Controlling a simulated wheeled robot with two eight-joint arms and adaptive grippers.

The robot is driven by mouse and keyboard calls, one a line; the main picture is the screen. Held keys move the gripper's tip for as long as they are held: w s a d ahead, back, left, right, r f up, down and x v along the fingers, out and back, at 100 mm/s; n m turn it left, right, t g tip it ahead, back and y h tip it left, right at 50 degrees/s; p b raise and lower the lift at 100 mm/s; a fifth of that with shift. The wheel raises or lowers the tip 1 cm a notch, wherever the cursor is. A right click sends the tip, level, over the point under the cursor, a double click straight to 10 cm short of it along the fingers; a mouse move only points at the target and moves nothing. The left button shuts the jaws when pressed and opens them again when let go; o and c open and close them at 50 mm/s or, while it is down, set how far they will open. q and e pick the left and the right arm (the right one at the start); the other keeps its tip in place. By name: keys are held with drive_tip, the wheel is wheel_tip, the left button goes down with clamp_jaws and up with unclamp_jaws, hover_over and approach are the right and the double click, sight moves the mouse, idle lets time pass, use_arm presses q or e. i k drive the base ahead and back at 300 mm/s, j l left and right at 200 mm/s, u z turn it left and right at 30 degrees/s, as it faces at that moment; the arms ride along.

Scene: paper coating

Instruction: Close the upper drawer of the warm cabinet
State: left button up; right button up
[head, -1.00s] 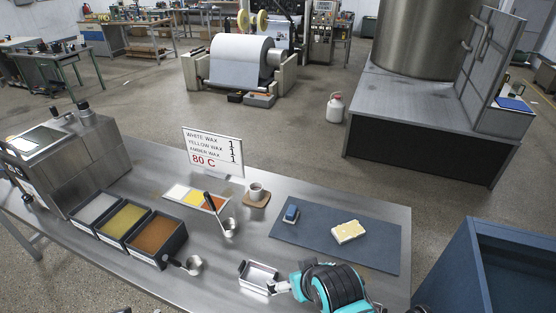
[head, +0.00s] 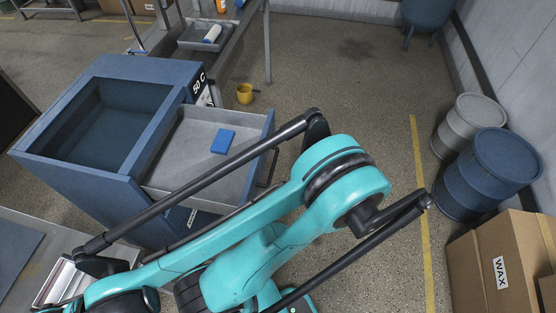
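The warm cabinet (head: 55,180) is a blue box with a "50 C" sign, at the left of the head view. Its upper drawer (head: 178,135) is pulled out to the right and open. A small blue block (head: 223,141) lies inside it. My teal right arm crosses in front of the drawer and hides its near corner. My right gripper (head: 68,303) is at the bottom left, beside a shiny metal tray (head: 56,281), away from the drawer. Its fingers are mostly cut off, and I cannot tell if they grip the tray. My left gripper is not in view.
A steel table (head: 25,218) with a blue mat (head: 15,250) lies at the lower left. A yellow mug (head: 244,93) stands behind the drawer. Drums (head: 488,170) and a wax carton (head: 500,265) stand at the right. The floor right of the drawer is clear.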

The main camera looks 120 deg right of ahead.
sight(182, 154)
drive_tip(key=z, duration=3.8)
